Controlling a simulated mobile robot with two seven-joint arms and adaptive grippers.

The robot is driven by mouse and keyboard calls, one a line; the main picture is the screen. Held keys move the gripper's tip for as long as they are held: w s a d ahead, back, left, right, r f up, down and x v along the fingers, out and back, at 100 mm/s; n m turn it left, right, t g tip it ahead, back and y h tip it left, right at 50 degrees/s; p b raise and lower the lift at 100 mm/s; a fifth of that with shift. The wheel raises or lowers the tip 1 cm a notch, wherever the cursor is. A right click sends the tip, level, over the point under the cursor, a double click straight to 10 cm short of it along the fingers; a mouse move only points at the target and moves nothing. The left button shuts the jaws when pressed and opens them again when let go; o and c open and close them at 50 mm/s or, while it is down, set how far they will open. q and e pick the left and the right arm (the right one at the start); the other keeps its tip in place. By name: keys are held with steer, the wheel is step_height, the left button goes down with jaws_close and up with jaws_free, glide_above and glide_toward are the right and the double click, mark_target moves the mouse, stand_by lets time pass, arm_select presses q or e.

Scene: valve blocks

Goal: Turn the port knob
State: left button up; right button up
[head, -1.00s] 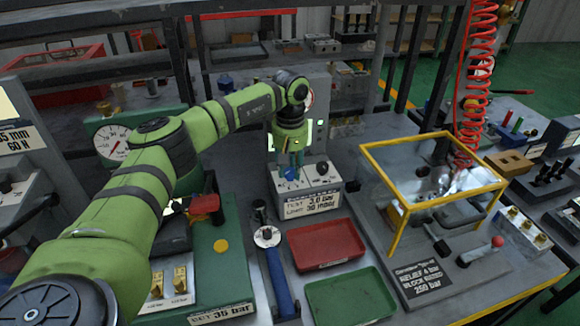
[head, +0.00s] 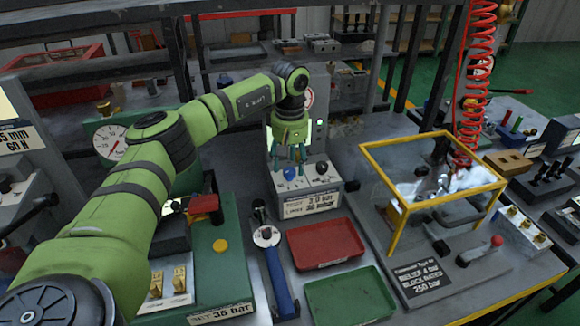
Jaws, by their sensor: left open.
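A grey box (head: 304,199) with a white printed label on its front stands on the bench just right of centre. On its sloped top are a blue knob (head: 290,173) and a black knob (head: 321,167) to its right. No label marks either one readably as the port knob. My left gripper (head: 289,160) hangs pointing down over the box, above and slightly behind the blue knob. Its fingers are apart with nothing held between them, and the blue knob shows clear below them. My right gripper is not seen.
A red tray (head: 322,262) and a green tray (head: 350,313) lie in front of the box. A blue-handled tool (head: 277,276) lies left of them. A yellow-framed guard (head: 378,172) stands to the right. A pressure gauge (head: 112,142) is at the left.

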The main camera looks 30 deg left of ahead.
mark_target(290, 171)
arm_select(q)
step_height(290, 171, up, 10)
stand_by(0.3)
steer(key=shift+d, duration=0.1)
stand_by(0.3)
